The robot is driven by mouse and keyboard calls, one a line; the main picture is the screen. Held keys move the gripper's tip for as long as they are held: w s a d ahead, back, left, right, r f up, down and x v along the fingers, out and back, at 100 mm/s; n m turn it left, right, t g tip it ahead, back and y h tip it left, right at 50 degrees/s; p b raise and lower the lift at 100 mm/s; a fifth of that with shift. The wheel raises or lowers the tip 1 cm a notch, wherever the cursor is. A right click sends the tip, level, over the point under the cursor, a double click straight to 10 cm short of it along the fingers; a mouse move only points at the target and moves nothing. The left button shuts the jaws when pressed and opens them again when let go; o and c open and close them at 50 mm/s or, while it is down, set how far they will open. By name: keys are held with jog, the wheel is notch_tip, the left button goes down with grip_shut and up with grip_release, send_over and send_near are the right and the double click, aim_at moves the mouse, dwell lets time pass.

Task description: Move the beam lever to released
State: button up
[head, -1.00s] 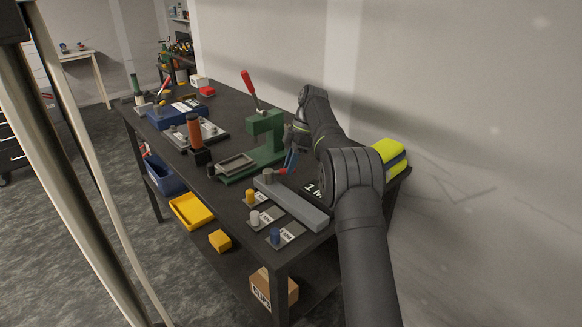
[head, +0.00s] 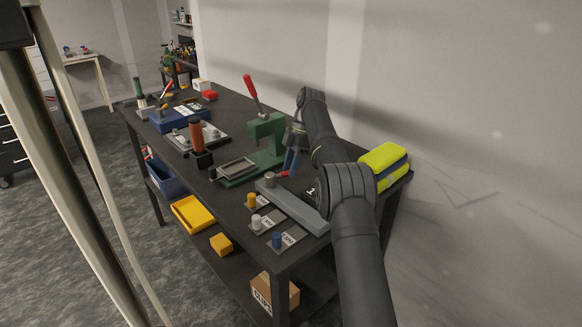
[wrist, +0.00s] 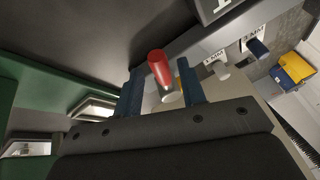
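A small lever with a red handle (head: 282,174) stands by the round grey knob at the far end of a long grey beam (head: 296,204). I take it for the beam lever. My gripper (head: 291,163) has blue fingers and hangs over the bench right at this handle, pointing down. In the wrist view the red handle (wrist: 159,66) lies between the two blue fingers (wrist: 160,80), with a gap visible on both sides. The fingers are open. The lever's lower part is hidden in the head view.
A green press (head: 265,140) with a tall red-handled lever (head: 251,88) stands close left of my gripper. Yellow, white and blue knobs on labelled plates (head: 268,223) line the front. A yellow-green bundle (head: 384,163) lies at the right.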

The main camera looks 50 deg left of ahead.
jog(key=shift+o, duration=0.2)
jog(key=shift+d, duration=0.1)
